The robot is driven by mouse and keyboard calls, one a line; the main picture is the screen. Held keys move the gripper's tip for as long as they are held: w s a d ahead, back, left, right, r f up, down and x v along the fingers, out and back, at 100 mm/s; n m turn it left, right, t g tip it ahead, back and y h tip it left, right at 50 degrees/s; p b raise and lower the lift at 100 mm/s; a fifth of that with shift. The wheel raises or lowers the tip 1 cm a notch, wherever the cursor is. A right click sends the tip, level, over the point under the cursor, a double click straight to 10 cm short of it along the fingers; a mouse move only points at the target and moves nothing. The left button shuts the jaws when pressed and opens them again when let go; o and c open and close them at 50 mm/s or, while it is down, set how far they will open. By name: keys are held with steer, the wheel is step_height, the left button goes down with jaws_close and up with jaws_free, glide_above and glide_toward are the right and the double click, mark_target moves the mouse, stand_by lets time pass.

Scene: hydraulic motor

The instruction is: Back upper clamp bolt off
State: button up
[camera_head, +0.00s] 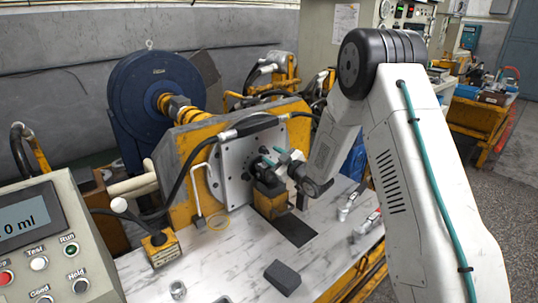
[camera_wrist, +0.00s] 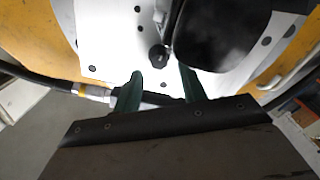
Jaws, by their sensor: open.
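A dark round bolt head (camera_wrist: 158,60) stands out from the white drilled plate (camera_wrist: 105,45) in the wrist view. I cannot tell for sure that it is the back upper clamp bolt. My gripper (camera_wrist: 161,76) has two green fingers set apart, with nothing seen between them. The bolt head lies just beyond the fingertips, between their lines. A large black rounded body (camera_wrist: 215,35) is right beside it. In the head view my gripper (camera_head: 277,161) is at the plate's (camera_head: 228,187) face, above a yellow block (camera_head: 268,193); the bolt there is hidden or too small to tell.
A black hose with a metal fitting (camera_wrist: 104,93) crosses near the left finger. On the marbled bench top (camera_head: 225,260) are a dark block (camera_head: 283,277), a metal nut-like part (camera_head: 178,290) and a yellow box (camera_head: 161,248). A control panel (camera_head: 55,245) stands at the left.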

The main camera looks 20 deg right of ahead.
mark_target(264, 151)
steer(key=shift+x, duration=1.15)
steer(key=shift+c, duration=0.2)
jaws_close()
